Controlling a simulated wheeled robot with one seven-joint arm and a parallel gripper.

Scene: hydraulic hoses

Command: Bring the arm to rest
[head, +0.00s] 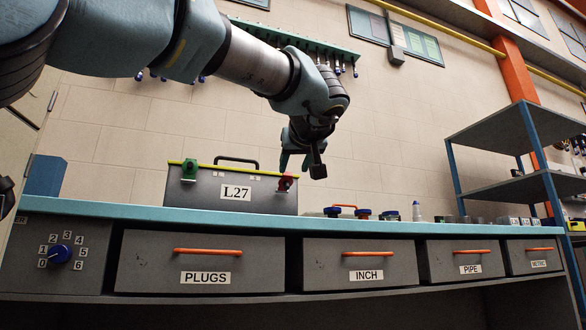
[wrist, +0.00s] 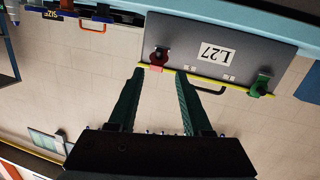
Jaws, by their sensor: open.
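My arm reaches in from the upper left in the head view. My gripper (head: 303,165) hangs above the bench, just right of and above the grey box labelled L27 (head: 220,203). In the wrist view my gripper (wrist: 158,78) shows two dark green fingers spread apart with nothing between them. The L27 box (wrist: 265,50) appears upside down beyond the fingertips there. The fingers look apart from the box in the head view. A red fitting (head: 286,182) and a green fitting (head: 190,169) sit at the box's top corners.
The blue-edged bench (head: 400,228) has closed drawers labelled PLUGS (head: 200,262), INCH (head: 357,262), PIPE and METRIC. A rotary dial (head: 60,254) is at left. A shelf rack (head: 510,150) stands at right.

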